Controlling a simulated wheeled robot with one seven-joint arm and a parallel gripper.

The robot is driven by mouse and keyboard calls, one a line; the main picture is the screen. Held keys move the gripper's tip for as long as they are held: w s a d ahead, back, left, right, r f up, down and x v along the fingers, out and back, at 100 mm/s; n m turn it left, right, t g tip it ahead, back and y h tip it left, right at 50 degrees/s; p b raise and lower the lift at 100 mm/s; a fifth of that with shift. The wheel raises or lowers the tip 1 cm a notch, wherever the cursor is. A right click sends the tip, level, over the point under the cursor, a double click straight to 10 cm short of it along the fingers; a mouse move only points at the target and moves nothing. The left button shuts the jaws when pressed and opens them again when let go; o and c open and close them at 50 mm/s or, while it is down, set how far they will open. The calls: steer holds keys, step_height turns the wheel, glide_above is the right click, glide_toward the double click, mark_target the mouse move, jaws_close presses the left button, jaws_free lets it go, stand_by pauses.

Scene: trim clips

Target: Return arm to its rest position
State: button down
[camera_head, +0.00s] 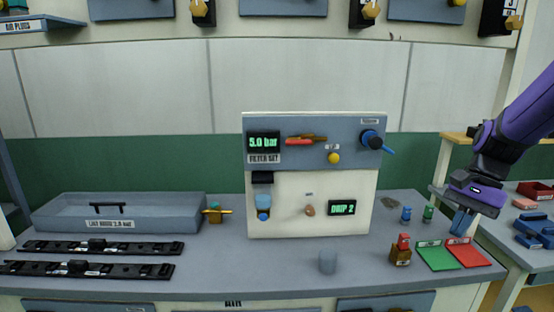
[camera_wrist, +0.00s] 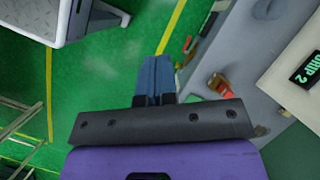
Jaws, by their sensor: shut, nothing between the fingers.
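My arm comes in from the right in the head view, with a purple forearm and dark wrist. My gripper (camera_head: 462,222) points down, above the right part of the workbench, over the red mat. Its blue fingers are together and empty. In the wrist view my gripper (camera_wrist: 155,75) also shows its blue fingers side by side, with green floor and the bench edge beyond them. The fingertips look apart from the mats, though the exact height is hard to tell.
A green mat (camera_head: 437,256) and a red mat (camera_head: 468,252) lie below my gripper. A brass fitting with a red top (camera_head: 402,250) stands left of them. A panel (camera_head: 314,190) reading "5.0 bar" stands mid-bench. A side table (camera_head: 514,240) with coloured parts is at right.

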steer(key=s+a+r+n+t+h, duration=0.2)
steer(key=s+r+n, duration=0.3)
steer(key=s, duration=0.3)
steer(key=s+a+r+n+t+h, duration=0.2)
steer(key=s+a+r+n+t, duration=0.2)
steer(key=s, duration=0.4)
step_height(320, 180, up, 3)
steer(key=shift+f+n+t, duration=0.2)
steer(key=shift+n+t, duration=0.6)
